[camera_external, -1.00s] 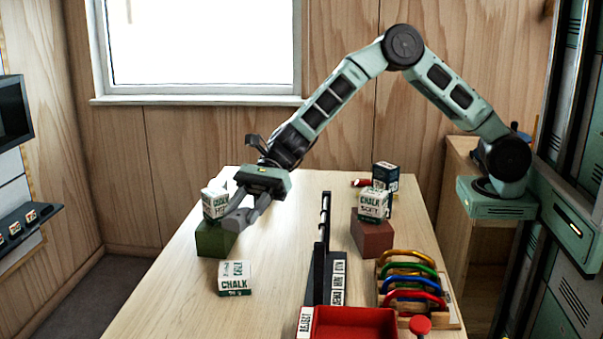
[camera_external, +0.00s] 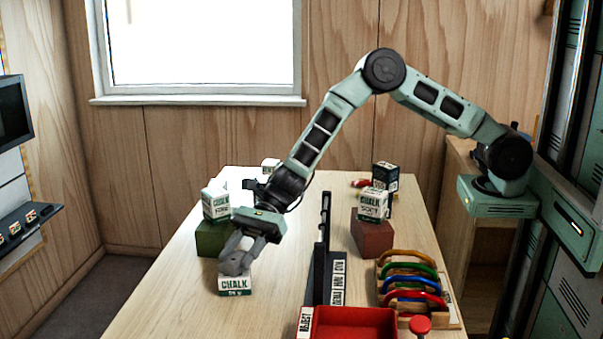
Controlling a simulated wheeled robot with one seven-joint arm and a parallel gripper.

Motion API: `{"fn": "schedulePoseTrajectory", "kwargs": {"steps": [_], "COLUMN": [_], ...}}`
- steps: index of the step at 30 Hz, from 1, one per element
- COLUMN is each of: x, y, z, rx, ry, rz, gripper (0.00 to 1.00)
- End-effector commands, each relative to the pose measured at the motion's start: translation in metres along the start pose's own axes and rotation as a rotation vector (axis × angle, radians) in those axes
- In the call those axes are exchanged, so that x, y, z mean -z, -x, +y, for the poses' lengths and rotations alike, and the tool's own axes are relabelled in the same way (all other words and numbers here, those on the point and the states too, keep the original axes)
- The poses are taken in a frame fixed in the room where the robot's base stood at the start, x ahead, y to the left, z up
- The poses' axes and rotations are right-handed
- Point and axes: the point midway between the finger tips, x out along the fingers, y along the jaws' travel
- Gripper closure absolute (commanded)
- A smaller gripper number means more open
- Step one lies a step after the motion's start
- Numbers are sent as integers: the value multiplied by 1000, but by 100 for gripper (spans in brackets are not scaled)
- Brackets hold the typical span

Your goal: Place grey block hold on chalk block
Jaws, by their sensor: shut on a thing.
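My gripper (camera_external: 246,250) is shut on the grey block hold (camera_external: 234,262), partly covered by the fingers. The hold is over the top of the white and green chalk block (camera_external: 235,284), which lies flat on the table in front of the green block. The hold hides most of the chalk block's top face. I cannot tell whether the hold touches it or is slightly above.
A chalk box (camera_external: 216,204) stands on a green block (camera_external: 208,240) just behind. Another chalk box (camera_external: 372,205) stands on a brown block (camera_external: 372,238). A black rack (camera_external: 322,265), red tray (camera_external: 352,325) and coloured carabiners (camera_external: 412,280) occupy the right. The table's front left is clear.

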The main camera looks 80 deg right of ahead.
Motion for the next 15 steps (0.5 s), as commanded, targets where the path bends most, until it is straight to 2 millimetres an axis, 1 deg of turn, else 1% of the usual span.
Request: {"fn": "schedulePoseTrajectory", "kwargs": {"steps": [7,8,9,10,15], "x": [4,2,2,2,2], "y": [-2,-1,-1,-1,-1], "z": [0,0,0,0,0], "rx": [0,0,0,0,0], "ry": [0,0,0,0,0], "rz": [0,0,0,0,0], "gripper": [83,52,40,38,38]}}
